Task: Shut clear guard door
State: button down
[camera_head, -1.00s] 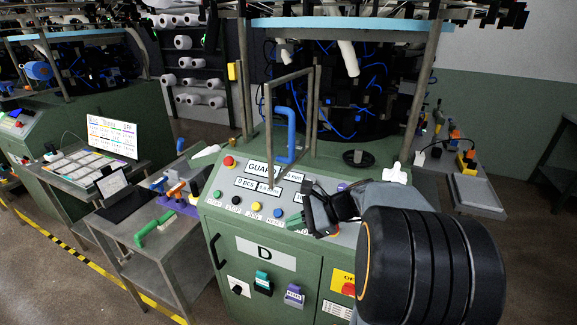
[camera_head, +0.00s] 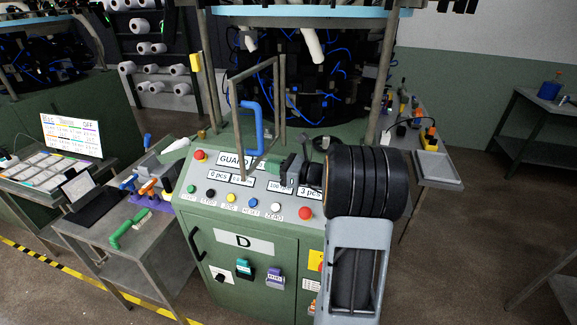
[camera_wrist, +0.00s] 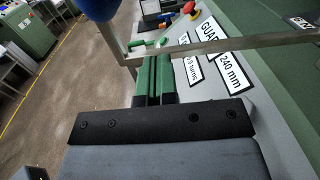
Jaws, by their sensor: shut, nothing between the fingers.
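The clear guard door (camera_head: 235,120) is a see-through panel in a grey metal frame with a blue handle (camera_head: 251,130). It stands swung out from machine D, over the green control console. My gripper (camera_head: 288,172) is just right of the door's lower edge, low over the console labels. In the wrist view, the door's frame bar (camera_wrist: 222,44) crosses beyond the shut, empty fingers (camera_wrist: 154,80), and part of the blue handle (camera_wrist: 94,12) shows at top left. I cannot tell whether the fingers touch the frame.
The console front carries several buttons, including a red one (camera_head: 305,213). A side table (camera_head: 125,265) with coloured tools stands left. Another small table (camera_head: 440,172) stands right, beyond my arm. The floor at right is mostly clear. Upright posts support the blue ring overhead.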

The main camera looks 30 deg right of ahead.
aim_at(253, 162)
jog(key=shift+p+x, duration=0.45)
jog(key=shift+x, duration=1.4)
